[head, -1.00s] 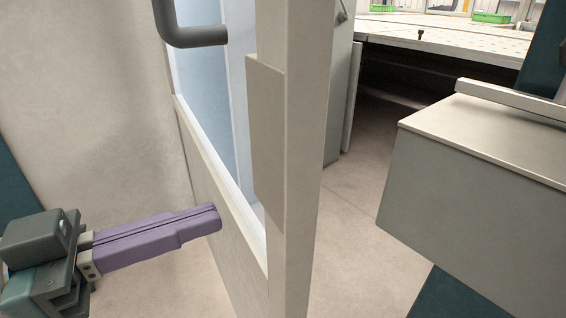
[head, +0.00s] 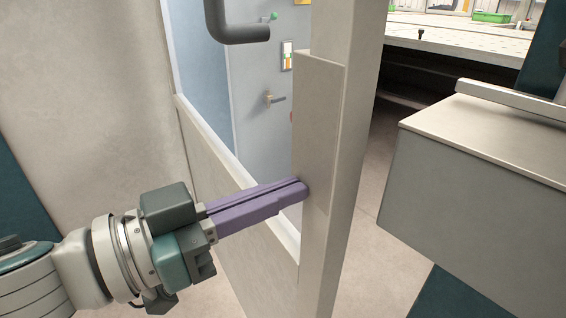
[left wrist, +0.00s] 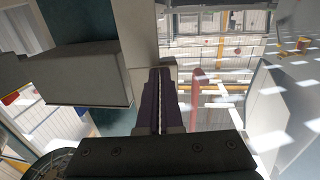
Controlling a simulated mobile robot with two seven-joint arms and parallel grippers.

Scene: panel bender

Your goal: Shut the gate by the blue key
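The gate (head: 345,200) is a cream frame with a pale lower panel and a window, standing upright across the middle of the head view. A dark bent handle (head: 238,32) shows at its top. My left gripper (head: 303,189) has its purple fingers together with nothing between them. Their tips meet the inner side of the gate's edge post, seemingly touching it. In the left wrist view the shut fingers (left wrist: 160,82) point at a pale upright. I cannot make out a blue key. My right gripper is not in view.
A grey box-shaped housing (head: 480,170) stands to the right of the gate, with floor between them. A large pale worktable (head: 465,38) lies behind.

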